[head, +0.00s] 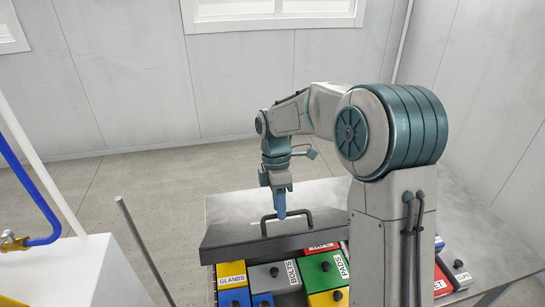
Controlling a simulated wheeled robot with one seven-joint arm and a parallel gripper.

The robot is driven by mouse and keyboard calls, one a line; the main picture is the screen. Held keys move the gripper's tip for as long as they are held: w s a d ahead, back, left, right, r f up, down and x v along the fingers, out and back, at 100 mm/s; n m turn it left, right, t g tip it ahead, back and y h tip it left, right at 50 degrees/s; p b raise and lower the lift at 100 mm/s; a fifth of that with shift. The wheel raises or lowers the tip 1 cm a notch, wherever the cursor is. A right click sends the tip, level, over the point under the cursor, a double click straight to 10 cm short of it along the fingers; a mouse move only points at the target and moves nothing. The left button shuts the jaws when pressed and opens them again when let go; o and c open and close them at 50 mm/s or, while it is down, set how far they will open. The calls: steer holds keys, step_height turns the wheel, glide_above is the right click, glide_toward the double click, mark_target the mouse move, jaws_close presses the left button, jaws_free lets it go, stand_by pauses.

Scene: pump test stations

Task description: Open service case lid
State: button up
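The service case lid (325,240) is a dark panel with a black bar handle (300,212) along its near edge. Coloured, labelled compartments show in front of and below this edge, so the lid does not cover them. My gripper (281,214) points down at the handle, its blue fingertips overlapping the bar near its middle. Whether the fingers are closed around the bar or only beside it cannot be told. My arm hides the right part of the lid and case.
Compartment covers read GLANDS (231,270), BOLTS (268,279) and PADS (318,272), with small black knobs. A grey metal surface (480,240) extends at right. A white cabinet (75,270) with a blue hose (30,190) stands at left. Open floor (140,190) lies behind.

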steer(key=w+a+r+p, duration=0.1)
steer(key=w+r, duration=0.8)
steer(key=w, duration=0.1)
steer(key=shift+a, duration=0.35)
stand_by(0.8)
stand_by(0.3)
